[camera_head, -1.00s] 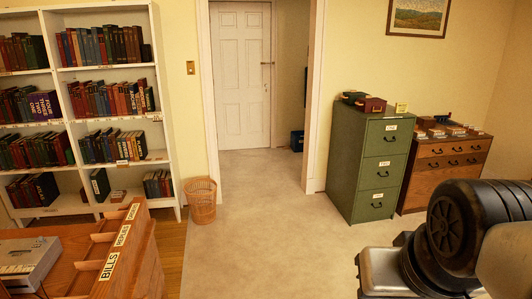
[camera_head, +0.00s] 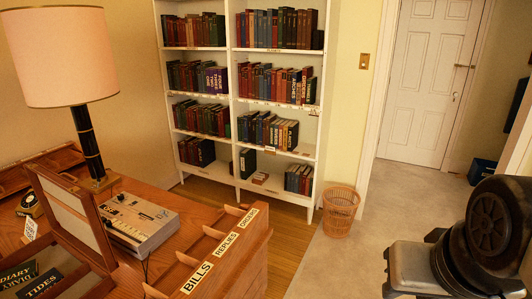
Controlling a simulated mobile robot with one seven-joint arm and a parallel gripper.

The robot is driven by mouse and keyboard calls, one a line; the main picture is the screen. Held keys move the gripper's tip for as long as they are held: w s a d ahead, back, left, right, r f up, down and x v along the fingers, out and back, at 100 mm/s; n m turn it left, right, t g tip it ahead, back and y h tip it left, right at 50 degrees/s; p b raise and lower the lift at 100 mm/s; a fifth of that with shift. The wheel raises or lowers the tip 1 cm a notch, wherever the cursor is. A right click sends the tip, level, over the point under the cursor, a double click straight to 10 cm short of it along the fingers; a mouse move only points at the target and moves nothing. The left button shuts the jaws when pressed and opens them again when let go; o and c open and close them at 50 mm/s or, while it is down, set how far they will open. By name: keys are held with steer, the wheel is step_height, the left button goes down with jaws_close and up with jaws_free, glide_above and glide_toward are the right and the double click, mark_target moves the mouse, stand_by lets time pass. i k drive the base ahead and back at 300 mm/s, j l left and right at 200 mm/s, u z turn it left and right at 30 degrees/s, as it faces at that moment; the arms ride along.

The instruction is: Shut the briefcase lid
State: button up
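A brown open case (camera_head: 72,223), which looks like the briefcase, stands on the desk at the lower left. Its raised lid has a pale panel inside and leans up at a steep angle. Dark books lettered DIARY (camera_head: 18,274) and TIDES (camera_head: 40,283) lie at the case, cut by the picture's lower left. The case's near part is out of the picture. Black and grey parts of my own arm show at the lower right, apart from the desk. My gripper's fingers do not show.
The wooden desk (camera_head: 178,207) also bears a lamp (camera_head: 66,60), a grey keyed device (camera_head: 138,220) and a sorter (camera_head: 250,232) labelled BILLS and REPLIES. A bookcase (camera_head: 232,110) and wicker basket (camera_head: 340,212) stand behind.

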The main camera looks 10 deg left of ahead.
mark_target(71, 211)
steer(key=i+l+u, duration=0.1)
steer(key=i+u, duration=0.2)
steer(key=u, duration=0.15)
steer(key=i+l+u, duration=0.25)
steer(key=u, duration=0.15)
steer(key=i+l+u, duration=0.2)
steer(key=u, duration=0.25)
steer(key=i+l+u, duration=0.15)
steer(key=u, duration=0.25)
steer(key=i+l+u, duration=0.1)
steer(key=l+u, duration=0.35)
steer(key=i+l+u, duration=0.1)
steer(key=u, duration=0.3)
steer(key=i+l+u, duration=0.1)
steer(key=l+u, duration=0.35)
steer(key=l, duration=0.2)
